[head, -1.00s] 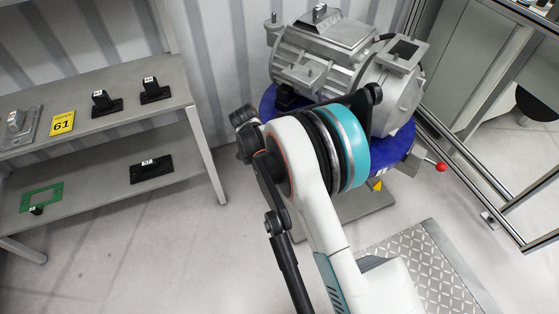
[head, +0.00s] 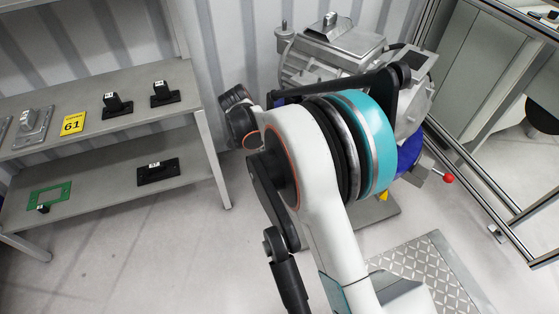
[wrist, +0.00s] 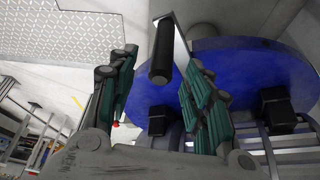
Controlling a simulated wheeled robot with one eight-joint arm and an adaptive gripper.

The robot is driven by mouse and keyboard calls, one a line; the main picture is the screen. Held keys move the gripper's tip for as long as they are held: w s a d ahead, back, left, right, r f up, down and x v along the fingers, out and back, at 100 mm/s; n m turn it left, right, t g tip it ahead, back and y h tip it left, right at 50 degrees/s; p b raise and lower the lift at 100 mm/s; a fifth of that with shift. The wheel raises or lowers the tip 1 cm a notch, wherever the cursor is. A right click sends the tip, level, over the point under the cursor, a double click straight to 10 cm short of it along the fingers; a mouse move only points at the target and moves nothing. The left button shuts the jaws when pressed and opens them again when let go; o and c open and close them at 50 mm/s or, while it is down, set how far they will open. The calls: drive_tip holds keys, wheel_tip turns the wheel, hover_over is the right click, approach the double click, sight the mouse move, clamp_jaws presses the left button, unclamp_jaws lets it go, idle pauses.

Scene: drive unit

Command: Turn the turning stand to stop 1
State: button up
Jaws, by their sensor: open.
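The turning stand's blue round plate (head: 408,154) shows at the right of my arm in the head view, mostly hidden by it. The grey drive unit (head: 335,60) sits on top. A lever with a red ball knob (head: 449,178) sticks out at the stand's right. In the wrist view the blue plate (wrist: 250,80) fills the right half, with black blocks on it. A black cylindrical handle (wrist: 162,55) on a pale bracket lies between the fingers of my gripper (wrist: 160,64). The fingers are apart, and I see no firm contact with the handle. My gripper is hidden in the head view.
A grey two-level shelf (head: 150,90) stands at the left with black fixtures, a yellow "61" sign (head: 72,123) and a green frame (head: 50,196). A metal-framed enclosure (head: 480,172) borders the right. A tread plate (head: 425,265) lies on the floor in front.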

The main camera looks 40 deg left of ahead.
drive_tip(key=shift+v, duration=1.15)
